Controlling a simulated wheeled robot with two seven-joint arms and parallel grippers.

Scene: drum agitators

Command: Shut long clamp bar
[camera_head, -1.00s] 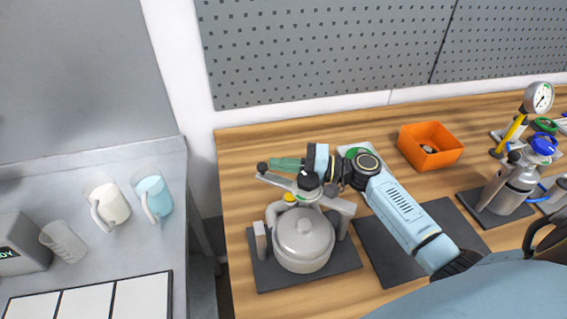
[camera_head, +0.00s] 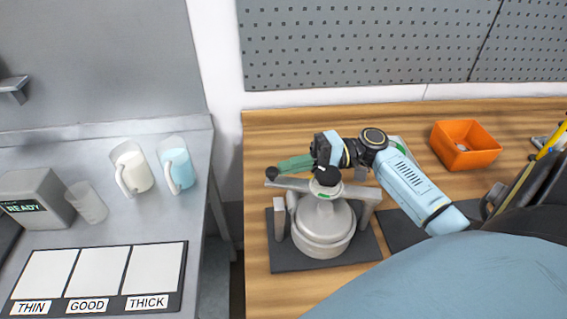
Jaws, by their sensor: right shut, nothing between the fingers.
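The long clamp bar (camera_head: 296,184) is a grey bar running left to right above the grey drum (camera_head: 322,232). It has a black ball knob (camera_head: 271,173) at its left end. A black cap (camera_head: 327,176) rises near its middle. My right gripper (camera_head: 284,165) has greenish fingers, shut and empty, pointing left just above the bar near the ball knob. I cannot tell whether they touch the bar. My right wrist hides part of the area behind the cap. The drum stands on a dark mat (camera_head: 290,262) between grey posts. My left gripper is not in view.
An orange bin (camera_head: 466,146) stands on the wooden bench to the right. A grey counter at left holds two jugs (camera_head: 133,172), a beaker (camera_head: 88,203) and a board labelled THIN, GOOD, THICK (camera_head: 78,310). A perforated panel (camera_head: 360,45) backs the bench.

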